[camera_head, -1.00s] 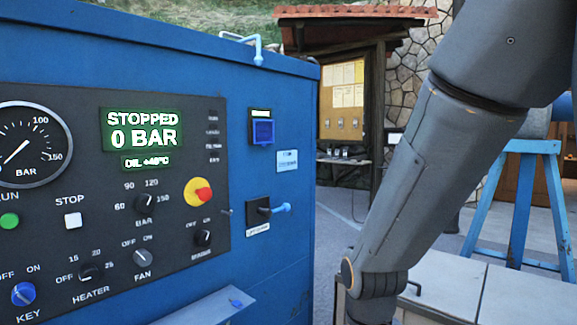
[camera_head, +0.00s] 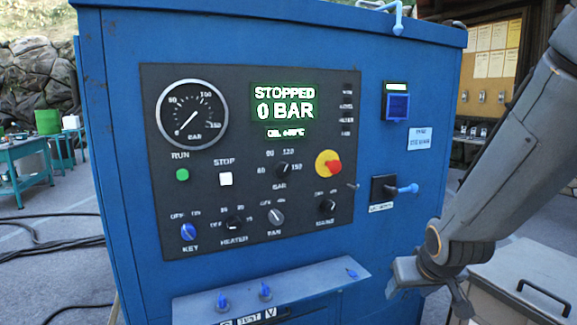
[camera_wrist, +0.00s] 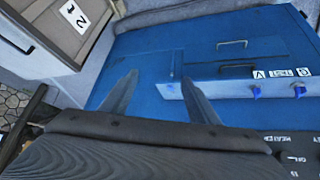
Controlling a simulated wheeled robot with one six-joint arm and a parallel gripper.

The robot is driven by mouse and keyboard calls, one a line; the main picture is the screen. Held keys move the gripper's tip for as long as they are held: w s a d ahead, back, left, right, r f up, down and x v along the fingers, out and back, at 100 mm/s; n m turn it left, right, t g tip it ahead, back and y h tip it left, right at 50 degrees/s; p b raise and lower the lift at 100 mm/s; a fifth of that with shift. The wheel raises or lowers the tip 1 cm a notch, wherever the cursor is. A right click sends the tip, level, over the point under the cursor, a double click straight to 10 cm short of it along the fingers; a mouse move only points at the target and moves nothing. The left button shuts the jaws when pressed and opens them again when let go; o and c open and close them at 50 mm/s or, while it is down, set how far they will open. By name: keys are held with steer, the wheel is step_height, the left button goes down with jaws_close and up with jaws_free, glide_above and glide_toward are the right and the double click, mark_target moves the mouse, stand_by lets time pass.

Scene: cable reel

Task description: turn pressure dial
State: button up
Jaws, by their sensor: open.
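The pressure dial (camera_head: 282,169) is a small black knob marked BAR, with numbers around it, on the dark control panel (camera_head: 340,215) of a blue cabinet. The display (camera_head: 285,110) above it reads STOPPED, 0 BAR. A round pressure gauge (camera_head: 192,114) is at upper left of the panel. My gripper shows in the wrist view (camera_wrist: 158,85) with two fingers apart and nothing between them. It is well away from the dial, low and to its right in the head view. The wrist view shows the cabinet's lower front and only a corner of the panel.
A red and yellow switch (camera_head: 328,164) sits right of the dial. A black switch with a blue lever (camera_head: 395,189) projects further right. A shelf with blue valves (camera_head: 270,290) juts out below the panel. A pale box (camera_head: 530,285) stands at lower right.

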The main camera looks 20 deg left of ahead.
steer(key=w+a+r+n+t+y+p, duration=0.1)
steer(key=w+a+r+n+t+y, duration=0.25)
steer(key=w+a+r, duration=0.5)
steer(key=n+t+y+p, duration=0.2)
steer(key=n+t+y, duration=0.15)
steer(key=y, duration=0.35)
glide_toward(284, 170)
steer(key=x, duration=0.2)
steer(key=p+x, duration=0.2)
steer(key=x, duration=0.5)
steer(key=shift+w+a+p, duration=0.25)
steer(key=shift+a+p, duration=0.05)
steer(key=shift+a, duration=0.05)
steer(key=c, duration=1)
steer(key=shift+m, duration=0.3)
steer(key=shift+c, duration=0.2)
